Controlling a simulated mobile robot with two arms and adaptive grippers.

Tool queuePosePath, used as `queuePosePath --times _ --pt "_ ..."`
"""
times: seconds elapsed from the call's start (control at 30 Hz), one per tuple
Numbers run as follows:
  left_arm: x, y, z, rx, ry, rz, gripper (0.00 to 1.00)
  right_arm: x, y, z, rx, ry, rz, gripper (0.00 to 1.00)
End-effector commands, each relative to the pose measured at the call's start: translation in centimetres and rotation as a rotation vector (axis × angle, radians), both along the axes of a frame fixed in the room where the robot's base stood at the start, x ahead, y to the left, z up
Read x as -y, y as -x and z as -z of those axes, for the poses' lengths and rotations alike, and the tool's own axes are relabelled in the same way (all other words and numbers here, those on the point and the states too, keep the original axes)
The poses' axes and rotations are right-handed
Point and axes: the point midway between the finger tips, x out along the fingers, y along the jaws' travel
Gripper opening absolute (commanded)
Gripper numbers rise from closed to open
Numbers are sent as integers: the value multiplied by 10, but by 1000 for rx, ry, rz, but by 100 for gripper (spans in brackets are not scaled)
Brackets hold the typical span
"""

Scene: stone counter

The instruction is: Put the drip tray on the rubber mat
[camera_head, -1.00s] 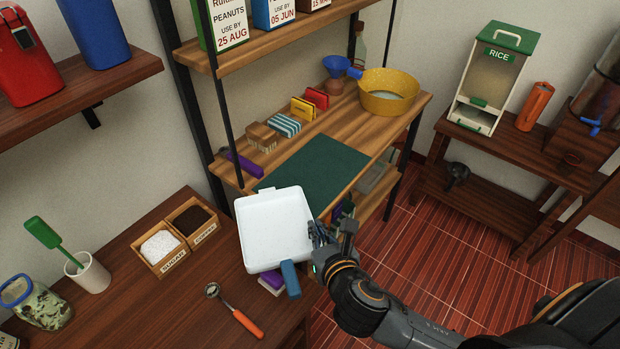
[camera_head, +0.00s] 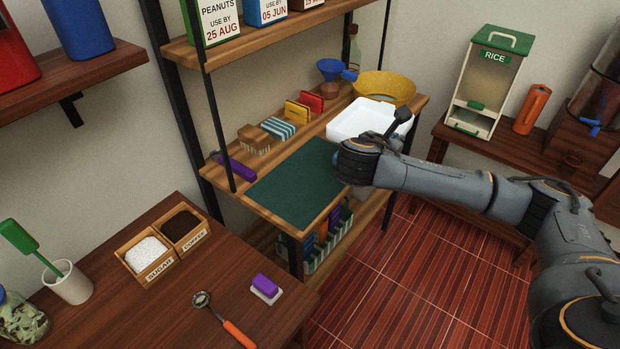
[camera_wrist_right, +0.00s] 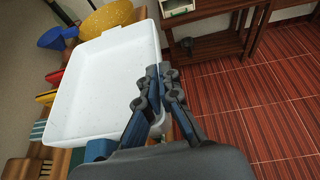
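The white drip tray (camera_head: 360,119) is held over the right end of the wooden shelf, in front of the yellow pan. My right gripper (camera_head: 392,132) is shut on its near right edge; in the right wrist view the gripper (camera_wrist_right: 158,78) pinches the wall of the tray (camera_wrist_right: 105,85). The dark green rubber mat (camera_head: 293,186) lies flat and bare on the shelf, left of the tray. The tray appears raised above the shelf; its underside is hidden. My left gripper is not in view.
The yellow pan (camera_head: 385,86), blue funnel (camera_head: 331,69), striped block (camera_head: 278,129) and brush (camera_head: 253,138) line the shelf's back. A black post (camera_head: 216,110) rises at the shelf's front left. A purple item (camera_head: 238,168) lies by the mat's left edge.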

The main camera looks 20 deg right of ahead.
Motion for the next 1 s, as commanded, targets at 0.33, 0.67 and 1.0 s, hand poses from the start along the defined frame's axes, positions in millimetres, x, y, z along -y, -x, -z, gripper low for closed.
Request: queuePosePath --times 0.33,0.67,1.0 --pt "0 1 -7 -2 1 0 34 -35 -17 11 -1 -3 38 0" --pt "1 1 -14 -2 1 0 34 -97 -42 61 -2 0 41 0" --pt "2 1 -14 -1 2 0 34 -121 -52 93 0 1 41 0"
